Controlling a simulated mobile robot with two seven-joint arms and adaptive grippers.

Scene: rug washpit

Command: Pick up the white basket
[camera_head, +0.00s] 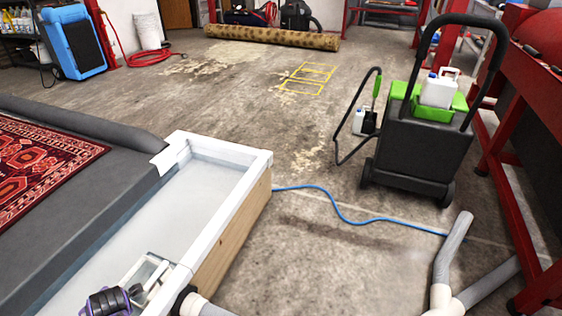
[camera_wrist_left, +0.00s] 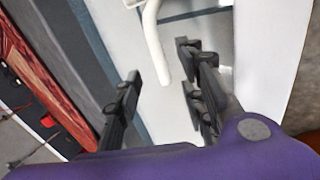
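A small white rectangular open-topped thing, which looks like the white basket (camera_head: 150,268), sits at the near right side of the pale wash pit (camera_head: 262,160). My purple and black left gripper (camera_head: 120,292) is just left of it, at the bottom edge of the head view. In the left wrist view the left gripper (camera_wrist_left: 158,62) is open, its dark fingers apart. A white curved bar, probably the basket handle (camera_wrist_left: 152,42), shows between and beyond the fingers. I cannot tell whether they touch it. My right gripper is not in view.
A red patterned rug (camera_head: 45,155) lies on the dark grey platform (camera_head: 130,185) at left. Grey pipes (camera_head: 450,255) and a blue hose (camera_head: 345,217) lie right of the pit. A black cleaning machine (camera_head: 420,145) stands beyond. The middle floor is mostly clear.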

